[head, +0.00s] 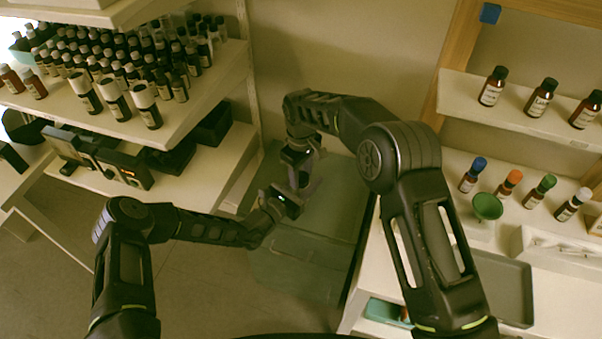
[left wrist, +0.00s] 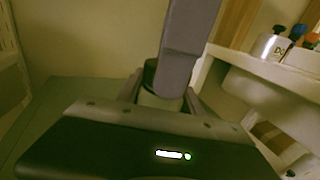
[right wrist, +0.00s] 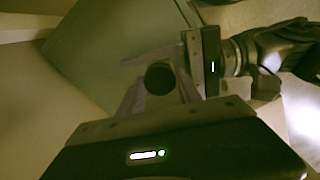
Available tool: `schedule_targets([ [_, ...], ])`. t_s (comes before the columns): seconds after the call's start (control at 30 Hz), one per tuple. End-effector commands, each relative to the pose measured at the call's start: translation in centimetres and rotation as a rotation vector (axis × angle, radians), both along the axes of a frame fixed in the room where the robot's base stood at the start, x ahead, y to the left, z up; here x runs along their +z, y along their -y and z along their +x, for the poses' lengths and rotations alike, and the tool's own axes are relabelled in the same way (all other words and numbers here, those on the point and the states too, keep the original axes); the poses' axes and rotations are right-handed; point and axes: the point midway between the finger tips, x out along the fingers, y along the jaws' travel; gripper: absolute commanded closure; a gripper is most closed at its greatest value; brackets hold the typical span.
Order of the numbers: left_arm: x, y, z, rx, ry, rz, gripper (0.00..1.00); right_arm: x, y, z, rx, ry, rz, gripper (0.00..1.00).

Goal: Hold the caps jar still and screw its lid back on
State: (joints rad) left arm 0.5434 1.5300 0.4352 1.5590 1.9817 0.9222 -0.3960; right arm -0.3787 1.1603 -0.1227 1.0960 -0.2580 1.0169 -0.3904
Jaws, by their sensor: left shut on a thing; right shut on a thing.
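The caps jar shows in the left wrist view as a pale body (left wrist: 160,103) under a dark lid (left wrist: 152,75). My left gripper (head: 291,196) is shut around the body. My right gripper (head: 301,172) comes from above and is shut on the lid, whose round dark top (right wrist: 159,78) shows between its fingers in the right wrist view. The lid sits on or right at the jar's top; I cannot tell how far it is threaded. In the head view the grippers mostly hide the jar.
A grey-green box (head: 300,262) stands below the grippers. At left, a shelf (head: 205,95) holds many bottles. At right, a shelf (head: 460,95) carries brown bottles, with colour-capped bottles, a green funnel (head: 486,206) and a grey tray (head: 505,290) below.

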Motion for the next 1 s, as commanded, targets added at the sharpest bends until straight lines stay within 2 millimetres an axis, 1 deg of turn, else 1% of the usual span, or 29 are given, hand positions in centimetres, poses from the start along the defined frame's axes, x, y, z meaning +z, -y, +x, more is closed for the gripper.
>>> schedule_targets([
  [0.03,0.0,0.0,0.0,0.0,0.0,0.0,1.0,0.02,0.0,0.01,0.0,0.0,0.0,0.89],
  [0.17,-0.01,0.0,0.0,0.0,0.0,0.0,1.0,0.02,0.0,0.01,0.0,0.0,0.0,0.99],
  [0.47,-0.01,0.0,0.0,0.0,0.0,0.0,1.0,0.02,-0.01,0.02,-0.011,0.001,0.001,1.0],
  [0.5,-0.01,0.0,0.0,0.0,0.0,0.0,1.0,0.02,-0.01,0.02,-0.011,0.001,0.001,0.58],
  [0.8,-0.01,0.01,-0.01,0.0,0.0,0.0,1.0,0.02,0.0,0.01,-0.01,0.0,0.0,0.34],
  [1.0,-0.01,0.0,0.0,0.0,0.0,0.0,1.0,0.02,-0.01,0.01,-0.01,0.0,0.0,0.34],
])
